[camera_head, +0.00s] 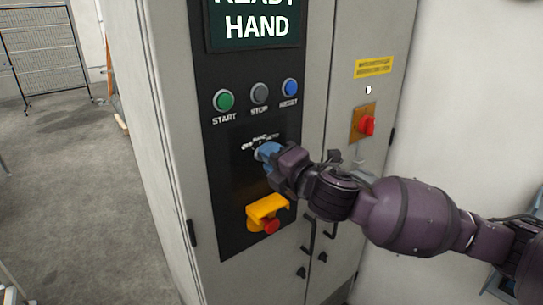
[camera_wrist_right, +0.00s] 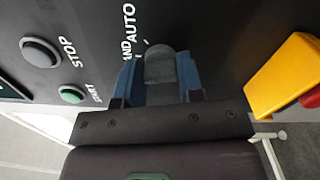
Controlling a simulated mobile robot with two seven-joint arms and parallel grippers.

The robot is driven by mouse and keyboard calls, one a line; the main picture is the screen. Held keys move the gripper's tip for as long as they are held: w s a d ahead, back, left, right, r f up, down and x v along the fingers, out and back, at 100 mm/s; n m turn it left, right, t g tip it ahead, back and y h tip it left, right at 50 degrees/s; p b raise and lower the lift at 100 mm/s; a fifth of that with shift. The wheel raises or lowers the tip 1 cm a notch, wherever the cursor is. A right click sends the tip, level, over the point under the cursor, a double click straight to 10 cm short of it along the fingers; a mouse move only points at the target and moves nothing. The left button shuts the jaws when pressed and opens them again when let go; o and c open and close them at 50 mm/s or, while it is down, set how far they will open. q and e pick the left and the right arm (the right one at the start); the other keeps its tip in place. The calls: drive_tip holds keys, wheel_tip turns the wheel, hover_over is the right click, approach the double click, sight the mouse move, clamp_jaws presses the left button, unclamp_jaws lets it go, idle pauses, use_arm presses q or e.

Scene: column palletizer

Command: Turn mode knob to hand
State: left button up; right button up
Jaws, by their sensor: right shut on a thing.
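The mode knob is a grey knob on the black control panel (camera_head: 228,178). In the right wrist view the knob (camera_wrist_right: 160,66) sits between the two blue fingers of my right gripper (camera_wrist_right: 160,82). In the head view my right gripper (camera_head: 266,152) is at the panel and hides most of the knob. It is shut on the knob. The labels OFF, HAND and AUTO are around the knob, partly covered. The display (camera_head: 255,25) above reads READY HAND, its top line cut off. My left gripper is out of view.
Green START (camera_head: 223,100), grey STOP (camera_head: 259,93) and blue RESET (camera_head: 290,87) buttons are above the knob. A yellow-shrouded red button (camera_head: 268,208) sticks out below it. A red rotary switch (camera_head: 367,125) is on the right door. Door handles are lower down. Open floor lies left.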

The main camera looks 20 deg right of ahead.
drive_tip(key=shift+m+p, duration=0.35)
drive_tip(key=shift+m, duration=0.95)
drive_tip(key=o, duration=0.9)
drive_tip(key=b+v, duration=0.2)
drive_tip(key=v, duration=0.9)
